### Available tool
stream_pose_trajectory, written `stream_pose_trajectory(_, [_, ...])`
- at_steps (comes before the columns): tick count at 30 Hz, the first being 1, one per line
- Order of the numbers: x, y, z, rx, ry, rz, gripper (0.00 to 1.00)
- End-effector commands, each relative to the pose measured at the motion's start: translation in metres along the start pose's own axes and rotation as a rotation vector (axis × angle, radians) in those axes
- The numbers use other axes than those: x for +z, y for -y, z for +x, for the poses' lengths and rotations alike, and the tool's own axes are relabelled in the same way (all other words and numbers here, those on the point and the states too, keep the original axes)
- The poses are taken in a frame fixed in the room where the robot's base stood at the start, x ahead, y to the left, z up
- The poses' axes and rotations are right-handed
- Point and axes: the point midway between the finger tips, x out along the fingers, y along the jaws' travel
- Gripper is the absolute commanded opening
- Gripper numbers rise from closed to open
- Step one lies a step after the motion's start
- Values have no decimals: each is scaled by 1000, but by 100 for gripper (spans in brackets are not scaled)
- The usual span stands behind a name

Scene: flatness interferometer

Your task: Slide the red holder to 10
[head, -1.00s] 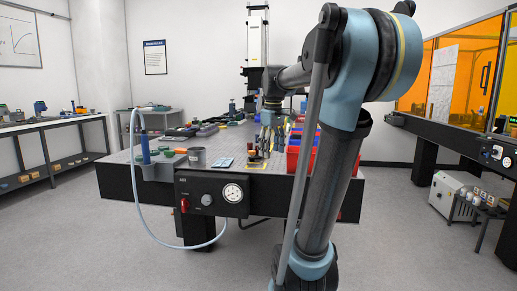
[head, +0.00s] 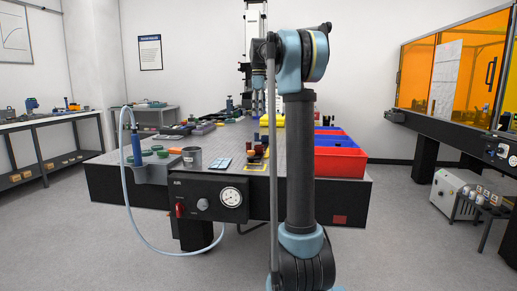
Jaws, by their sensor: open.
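I cannot make out with certainty the red holder or any scale with a 10 mark. Small dark-red and orange-brown pieces (head: 257,147) stand on a yellow-edged pad near the front of the dark table (head: 225,150); they are too small to tell apart. My gripper (head: 258,110) points down over the back part of the table, partly behind my own arm. It is open, and I see nothing held in it. A yellow object (head: 271,121) is close beside it. I cannot tell whether they touch.
A grey cup (head: 191,158), blue cards (head: 224,164) and a blue-handled tool (head: 136,148) are at the front left. A pale hose hangs off the front-left side.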

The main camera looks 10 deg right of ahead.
Motion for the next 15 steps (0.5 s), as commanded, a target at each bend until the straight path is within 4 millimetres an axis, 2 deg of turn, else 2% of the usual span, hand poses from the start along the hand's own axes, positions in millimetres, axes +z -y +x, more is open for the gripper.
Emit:
stream_pose_trajectory(5, [0,0,20,0,0,0,60])
stream_pose_trajectory(15, [1,0,77,0,0,2,60])
